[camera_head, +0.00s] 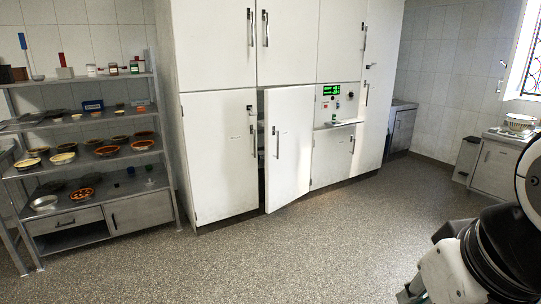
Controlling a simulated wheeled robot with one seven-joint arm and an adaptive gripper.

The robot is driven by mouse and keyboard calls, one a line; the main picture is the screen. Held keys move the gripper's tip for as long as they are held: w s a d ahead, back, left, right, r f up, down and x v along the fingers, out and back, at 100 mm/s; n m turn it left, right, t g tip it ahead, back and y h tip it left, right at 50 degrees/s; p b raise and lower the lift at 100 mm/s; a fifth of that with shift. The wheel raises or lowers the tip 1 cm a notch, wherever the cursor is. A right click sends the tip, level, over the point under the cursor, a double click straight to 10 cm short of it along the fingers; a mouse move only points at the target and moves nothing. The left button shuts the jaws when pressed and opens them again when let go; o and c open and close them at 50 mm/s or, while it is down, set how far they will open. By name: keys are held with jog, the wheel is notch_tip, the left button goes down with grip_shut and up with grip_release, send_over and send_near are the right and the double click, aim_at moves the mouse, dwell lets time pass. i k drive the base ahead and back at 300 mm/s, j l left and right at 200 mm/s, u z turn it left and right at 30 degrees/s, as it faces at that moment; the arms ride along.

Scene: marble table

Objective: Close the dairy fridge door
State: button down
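A white lower fridge door (291,150) stands ajar in the middle of the white cabinet wall. Its left edge, near the vertical metal handle (277,143), is swung out toward me, and its right edge appears to be the hinge side. A dark gap (261,160) shows along its left edge. The small label on the door is too small to read, so I cannot confirm that it says dairy. My arm is at the lower right, well apart from the door. Dark parts at its end, possibly my gripper (408,292), show at the bottom edge; their opening is unclear.
The closed white door (222,155) is left of the ajar one. A control panel with a green display (330,90) is to its right. A metal shelf rack (90,215) with bowls and pies stands at left. Speckled floor (260,255) before the doors is clear.

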aim_at(289, 112)
jog(key=i+j+z, duration=0.4)
jog(key=i+j, duration=0.7)
jog(key=i, duration=0.75)
jog(key=i+j+z, duration=0.4)
jog(key=i+j, duration=1.25)
